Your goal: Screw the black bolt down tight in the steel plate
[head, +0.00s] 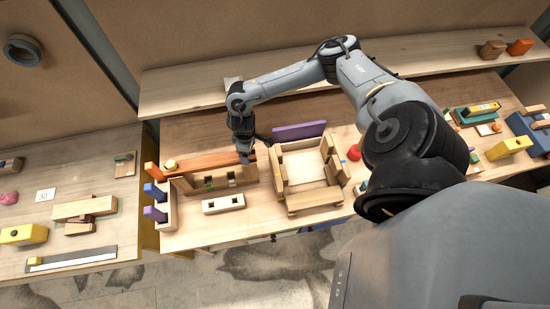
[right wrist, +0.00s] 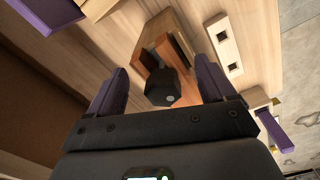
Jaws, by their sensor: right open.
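My right gripper (head: 244,158) reaches down over the wooden fixtures in the middle of the bench. In the right wrist view its two purple fingers (right wrist: 160,90) are apart. A black, blocky knob-like head (right wrist: 166,88), which looks like the black bolt, shows between the fingers; I cannot tell whether they touch it. Wooden pieces lie behind it. In the head view I cannot make out the bolt beside the gripper. I cannot clearly identify the steel plate in either view. My left gripper is not in view.
A light wooden block with two square holes (head: 223,204) lies in front of the gripper, also in the right wrist view (right wrist: 225,45). A wooden frame (head: 305,170) stands to its right, a rack with blue and purple pegs (head: 160,205) to its left. A purple board (head: 298,132) lies behind.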

